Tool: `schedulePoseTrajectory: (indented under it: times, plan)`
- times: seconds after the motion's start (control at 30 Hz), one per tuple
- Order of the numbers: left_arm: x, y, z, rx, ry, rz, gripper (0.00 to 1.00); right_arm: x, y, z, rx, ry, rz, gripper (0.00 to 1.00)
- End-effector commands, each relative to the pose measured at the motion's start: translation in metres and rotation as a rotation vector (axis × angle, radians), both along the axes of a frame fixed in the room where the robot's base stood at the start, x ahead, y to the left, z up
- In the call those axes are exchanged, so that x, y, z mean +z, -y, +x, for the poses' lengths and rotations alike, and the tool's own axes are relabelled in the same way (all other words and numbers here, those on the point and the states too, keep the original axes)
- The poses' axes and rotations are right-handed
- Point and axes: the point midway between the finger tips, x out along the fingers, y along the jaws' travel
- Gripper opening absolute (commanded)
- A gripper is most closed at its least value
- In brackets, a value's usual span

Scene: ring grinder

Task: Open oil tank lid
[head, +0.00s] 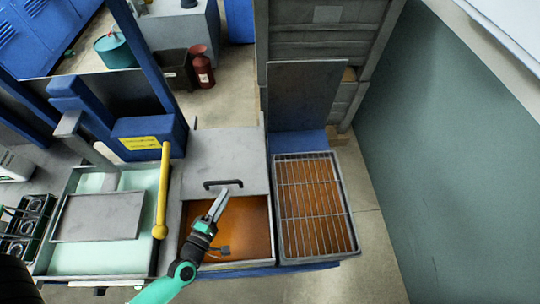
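The middle oil tank (262,262) holds orange-brown oil (250,225), which shows at its front. A grey metal lid (225,150) with a black bar handle (236,183) covers the back part. Whether the lid is tilted up is hard to tell. My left gripper (221,194) reaches in from the lower left over the oil, its grey fingers at the handle. The fingers look close together, but whether they grip the handle is unclear. My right gripper is not in view.
Right of it, a tank with a wire rack (312,200) has its lid (303,92) standing upright. A yellow-knobbed lever (162,190) stands close on the left, beside a pale green basin (100,258) with a grey plate (98,217). A green wall (450,150) bounds the right.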

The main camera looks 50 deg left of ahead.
Motion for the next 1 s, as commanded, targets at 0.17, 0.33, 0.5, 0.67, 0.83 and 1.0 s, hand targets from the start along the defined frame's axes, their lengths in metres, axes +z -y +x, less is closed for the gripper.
schedulePoseTrajectory:
  times: [0.17, 0.33, 0.5, 0.67, 0.83, 1.0]
  plan:
    - [0.004, -0.009, -0.029, 0.052, -0.054, -0.013, 0.32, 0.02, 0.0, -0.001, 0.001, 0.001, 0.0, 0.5]
    - [0.002, -0.011, -0.028, 0.057, -0.052, -0.014, 0.32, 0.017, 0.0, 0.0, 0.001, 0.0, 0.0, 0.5]
    - [-0.003, -0.02, -0.011, 0.059, -0.048, -0.014, 0.32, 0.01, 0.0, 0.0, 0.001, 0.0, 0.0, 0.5]
    - [-0.008, -0.038, 0.019, 0.058, -0.047, -0.013, 0.32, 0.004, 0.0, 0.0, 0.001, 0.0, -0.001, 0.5]
    - [-0.014, -0.056, 0.05, 0.056, -0.049, -0.014, 0.32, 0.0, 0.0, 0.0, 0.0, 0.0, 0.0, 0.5]
    - [-0.018, -0.066, 0.067, 0.055, -0.051, -0.014, 0.32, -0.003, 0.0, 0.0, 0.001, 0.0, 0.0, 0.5]
